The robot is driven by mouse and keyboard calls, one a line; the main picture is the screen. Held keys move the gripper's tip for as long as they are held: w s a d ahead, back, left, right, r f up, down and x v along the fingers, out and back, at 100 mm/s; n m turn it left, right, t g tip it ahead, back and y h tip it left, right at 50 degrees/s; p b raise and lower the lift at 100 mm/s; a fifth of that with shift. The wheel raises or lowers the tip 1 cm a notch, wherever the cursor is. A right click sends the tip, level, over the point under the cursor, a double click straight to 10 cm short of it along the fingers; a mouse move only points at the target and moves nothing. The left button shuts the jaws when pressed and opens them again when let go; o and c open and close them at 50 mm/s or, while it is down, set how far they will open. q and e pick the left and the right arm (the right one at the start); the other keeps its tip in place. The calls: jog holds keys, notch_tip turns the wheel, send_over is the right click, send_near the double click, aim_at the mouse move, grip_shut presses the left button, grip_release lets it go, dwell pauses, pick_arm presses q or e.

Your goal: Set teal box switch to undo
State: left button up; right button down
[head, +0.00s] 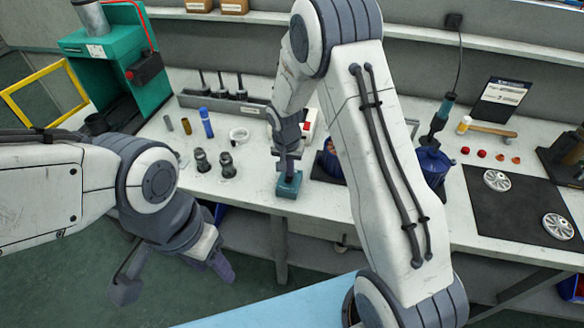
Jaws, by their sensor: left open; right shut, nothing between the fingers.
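A small teal box (289,186) sits near the front edge of the bench, at the middle of the head view. My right gripper (288,167) points down right at its top. It is shut with nothing held, and its tips appear to be at or just above the box. The switch and its marking are hidden behind the fingers or too small to make out, so I cannot tell its position. My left gripper (173,277) is open and empty, low in front of the bench at the left, well away from the box.
A green press (120,60) and a yellow frame (40,92) stand at the left. Dark fittings (203,161) and a blue bottle (206,123) stand left of the box. A blue pump body (432,165) and a black mat (490,215) with two metal wheels (558,226) are at the right.

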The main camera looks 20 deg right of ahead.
jog(key=shift+s+f, duration=0.1)
jog(key=shift+s, duration=0.1)
jog(key=shift+s+a+b, duration=0.35)
jog(key=shift+s, duration=0.2)
jog(key=r+p, duration=0.2)
jog(key=r, duration=0.1)
jog(key=r+p, duration=0.1)
jog(key=r, duration=0.1)
jog(key=shift+s+a+r+p, duration=0.1)
jog(key=shift+s+a+p, duration=0.2)
notch_tip(320, 180, up, 9)
jog(key=s+b, duration=0.1)
jog(key=b, duration=0.1)
jog(key=shift+s+a, duration=0.3)
jog(key=shift+a, duration=0.1)
